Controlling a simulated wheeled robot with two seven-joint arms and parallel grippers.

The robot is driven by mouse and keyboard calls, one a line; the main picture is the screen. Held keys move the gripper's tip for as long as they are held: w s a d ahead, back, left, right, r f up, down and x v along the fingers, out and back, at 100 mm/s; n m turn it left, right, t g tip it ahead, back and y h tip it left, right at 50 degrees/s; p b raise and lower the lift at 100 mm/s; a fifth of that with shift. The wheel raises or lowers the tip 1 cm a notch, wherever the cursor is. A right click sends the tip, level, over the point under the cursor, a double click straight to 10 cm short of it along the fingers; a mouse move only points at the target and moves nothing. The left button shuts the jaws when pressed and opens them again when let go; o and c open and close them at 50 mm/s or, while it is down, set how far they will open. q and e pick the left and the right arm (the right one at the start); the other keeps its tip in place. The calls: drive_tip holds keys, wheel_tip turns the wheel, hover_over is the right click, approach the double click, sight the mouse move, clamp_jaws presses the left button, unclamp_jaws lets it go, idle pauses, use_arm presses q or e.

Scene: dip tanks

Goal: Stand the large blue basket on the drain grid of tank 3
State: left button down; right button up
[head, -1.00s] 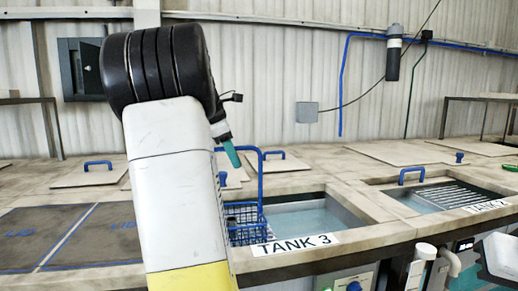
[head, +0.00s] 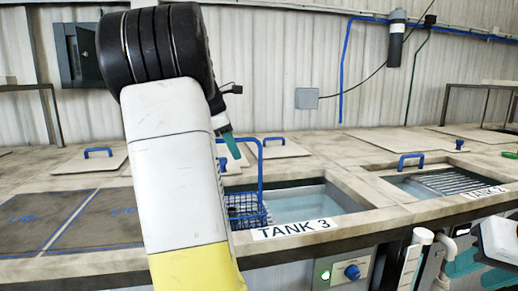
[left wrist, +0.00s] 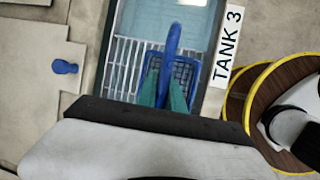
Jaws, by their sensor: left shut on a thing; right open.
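The blue wire basket (head: 246,210) with a tall handle is at the left end of tank 3 (head: 312,204), close to its front rim, and looks upright. My left gripper (head: 231,146) is shut on the top of the handle. The left wrist view shows the green fingers (left wrist: 165,92) around the handle, with the basket (left wrist: 184,72) below. The pale bars of the drain grid (left wrist: 126,62) show beside the basket; I cannot tell whether the basket touches them. My right gripper (head: 478,268) is open, partly in view at the lower right, apart from the basket.
Tank 2 (head: 410,188), with its own bars, lies to the right. Lids with blue handles (head: 98,152) lie on the counter behind. Dark lid panels (head: 100,228) are at left. Blue water in tank 3 is open to the right of the basket.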

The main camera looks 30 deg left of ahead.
use_arm(q)
drive_tip(key=shift+f, duration=0.25)
drive_tip(key=c, duration=1.4)
unclamp_jaws()
drive_tip(key=shift+o, duration=0.2)
drive_tip(key=v, duration=0.7)
drive_tip(key=shift+r, duration=0.35)
drive_tip(key=shift+s+a, duration=0.1)
drive_tip(key=shift+s, duration=0.05)
